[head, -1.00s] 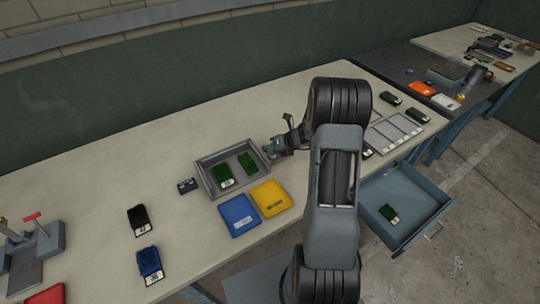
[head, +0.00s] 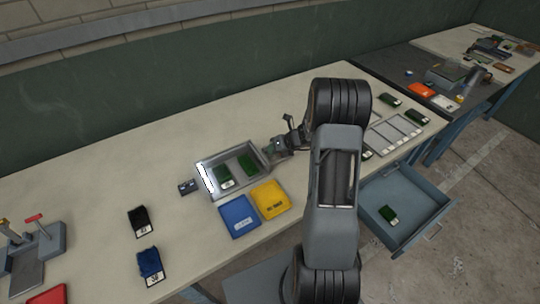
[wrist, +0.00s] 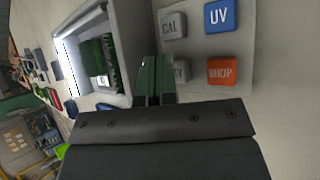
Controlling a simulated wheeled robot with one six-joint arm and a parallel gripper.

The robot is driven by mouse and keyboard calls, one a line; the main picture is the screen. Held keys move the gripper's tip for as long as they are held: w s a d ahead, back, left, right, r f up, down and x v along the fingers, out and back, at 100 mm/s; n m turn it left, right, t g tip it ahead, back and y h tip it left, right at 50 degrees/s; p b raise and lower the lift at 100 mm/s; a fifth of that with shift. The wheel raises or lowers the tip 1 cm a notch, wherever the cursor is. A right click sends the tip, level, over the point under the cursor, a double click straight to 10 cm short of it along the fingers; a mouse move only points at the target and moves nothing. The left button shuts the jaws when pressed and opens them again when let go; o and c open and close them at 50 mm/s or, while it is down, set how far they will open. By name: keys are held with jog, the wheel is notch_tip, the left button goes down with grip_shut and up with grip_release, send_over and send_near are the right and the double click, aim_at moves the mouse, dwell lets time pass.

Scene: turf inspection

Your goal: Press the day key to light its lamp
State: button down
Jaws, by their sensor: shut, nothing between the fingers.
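In the wrist view a pale key panel (wrist: 206,48) carries a grey CAL key (wrist: 172,25), a blue UV key (wrist: 220,15) and an orange-red SHOP key (wrist: 222,72). A fourth, grey key (wrist: 182,71) at lower left is partly covered by my fingers, and its label is not fully readable. My gripper (wrist: 155,62) is shut and empty, its tips at that key; I cannot tell whether they touch. The head view shows my gripper (head: 276,149) at the right end of the grey inspection box (head: 234,194). A bright white strip (head: 208,178) glows at the box's left wall.
Two green turf samples (head: 223,175) lie in the box. Blue (head: 239,215) and yellow (head: 271,198) trays sit in front of it. A dark small device (head: 188,187) stands at its left. An open drawer (head: 403,232) juts out at the right.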

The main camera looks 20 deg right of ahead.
jog(key=shift+r, duration=0.3)
notch_tip(320, 180, up, 6)
jog(key=p, duration=0.5)
jog(key=shift+p, duration=0.35)
dwell(0.3)
